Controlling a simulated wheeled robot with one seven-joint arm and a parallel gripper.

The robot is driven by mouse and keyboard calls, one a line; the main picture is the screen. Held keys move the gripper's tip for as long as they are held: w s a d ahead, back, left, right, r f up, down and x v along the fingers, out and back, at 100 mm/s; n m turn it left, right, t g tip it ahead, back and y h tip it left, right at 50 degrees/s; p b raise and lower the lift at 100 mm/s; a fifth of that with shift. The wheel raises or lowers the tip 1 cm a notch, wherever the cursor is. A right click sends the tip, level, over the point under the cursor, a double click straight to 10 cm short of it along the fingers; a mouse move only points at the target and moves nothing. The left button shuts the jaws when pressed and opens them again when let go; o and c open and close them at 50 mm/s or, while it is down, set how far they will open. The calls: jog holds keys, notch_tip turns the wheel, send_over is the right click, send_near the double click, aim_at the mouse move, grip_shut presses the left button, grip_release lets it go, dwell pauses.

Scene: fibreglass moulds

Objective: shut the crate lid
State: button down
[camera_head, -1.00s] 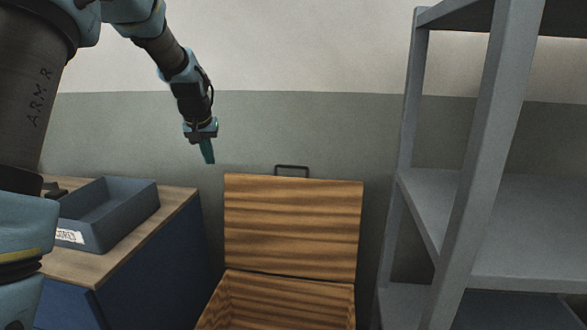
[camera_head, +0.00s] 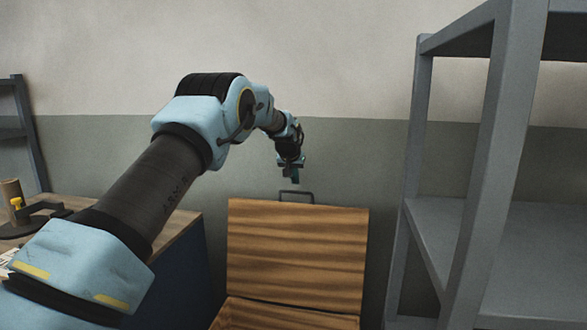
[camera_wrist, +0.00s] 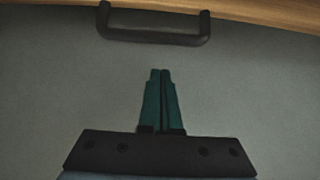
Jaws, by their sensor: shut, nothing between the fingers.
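The wooden crate lid (camera_head: 297,252) stands open and upright in the head view, with striped brown grain. A dark handle (camera_head: 296,196) sticks up from its top edge. The crate (camera_head: 290,315) below it is cut off by the bottom of the picture. My gripper (camera_head: 295,180) is shut and empty, pointing down just above the handle in the head view. In the wrist view the closed teal fingertips (camera_wrist: 161,72) lie apart from the handle (camera_wrist: 155,35), which hangs from the lid's wooden edge (camera_wrist: 250,12). The gap in depth is hard to tell.
A grey shelf rack (camera_head: 490,170) stands close on the right of the crate. A wooden-topped blue bench (camera_head: 190,236) stands on the left, partly behind my arm. It bears a brown cylinder (camera_head: 10,192) and a dark tool with a yellow knob. A wall is behind the lid.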

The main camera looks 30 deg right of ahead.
jog(key=shift+s+a+f+p, duration=0.85)
jog(key=shift+f+p, duration=0.2)
jog(key=shift+p, duration=0.15)
